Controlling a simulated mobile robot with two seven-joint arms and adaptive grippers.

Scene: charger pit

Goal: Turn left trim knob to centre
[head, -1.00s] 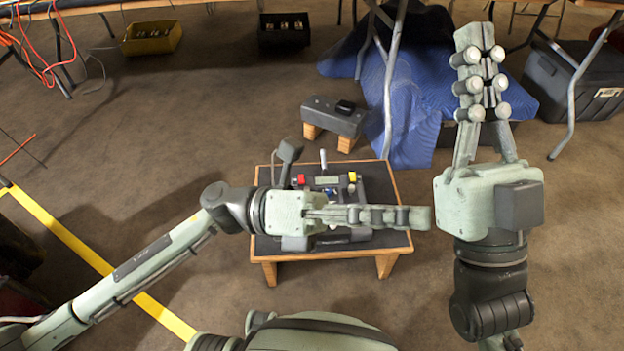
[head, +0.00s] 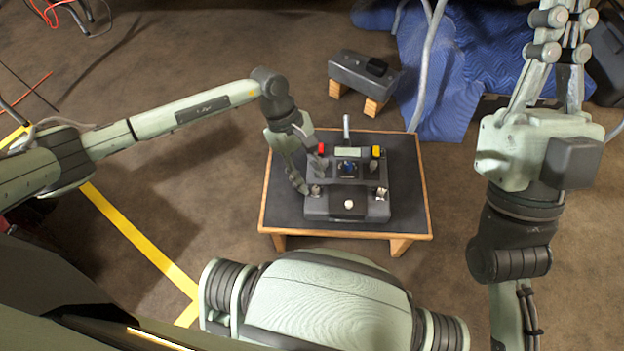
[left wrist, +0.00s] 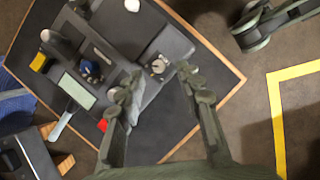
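The dark control box (head: 362,207) sits on a low wood-edged stand. The left trim knob (head: 316,190), a small metallic knob, is at its near left corner. It also shows in the left wrist view (left wrist: 157,66), in line with the gap between my fingers. My left gripper (head: 303,183) points down at the box's left side. Its fingers (left wrist: 160,88) are apart with nothing gripped; whether they touch the knob is unclear. The knob's pointer is too small to read. My right gripper (head: 567,15) is raised at the right, its tips cut by the frame edge.
The left stick (left wrist: 125,95) stands close to one left finger. A red button (head: 321,148), display (head: 350,153), blue knob (head: 347,168), yellow button (head: 376,152) and white button (head: 348,204) are nearby. The stand (head: 408,190) has bare room right of the box.

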